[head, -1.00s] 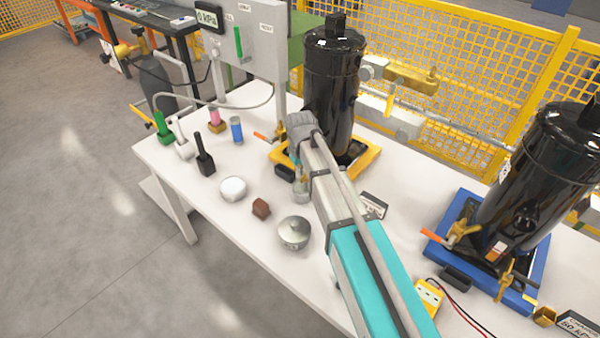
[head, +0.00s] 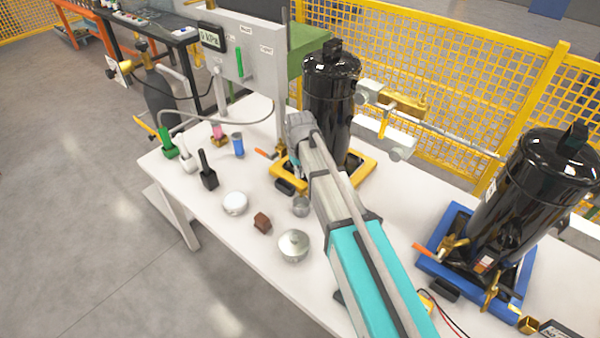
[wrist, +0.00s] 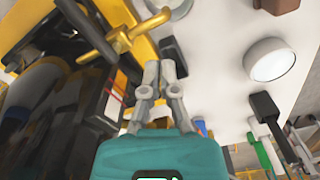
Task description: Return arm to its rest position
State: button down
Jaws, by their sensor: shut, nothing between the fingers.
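My gripper (wrist: 160,68) shows in the wrist view with its two grey fingers close together, shut and empty. A brass valve handle (wrist: 125,38) and a yellow frame lie beyond the fingertips, up and left; I cannot tell the gap. In the head view my arm (head: 350,225) reaches from the bottom right over the white table (head: 190,205) to the left black compressor (head: 330,95). Its grey far joint (head: 300,125) overlaps the compressor in the picture. The gripper itself is hidden behind my arm there.
A blue frame (head: 430,262) holds a second black compressor (head: 535,190) at right. A gauge panel (head: 245,55) stands behind. Yellow fencing closes the back.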

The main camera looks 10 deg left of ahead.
dwell(0.6)
jog(key=s+d+r+m+p, duration=0.1)
jog(key=s+d, duration=0.3)
jog(key=d, duration=0.5)
jog(key=s+d+r+m+p, duration=0.2)
jog(key=s+d, duration=0.3)
jog(key=d, duration=0.5)
jog(key=s+d+r+m+p, duration=0.2)
jog(key=s+d+m, duration=0.2)
jog(key=d, duration=0.6)
jog(key=shift+s, duration=0.5)
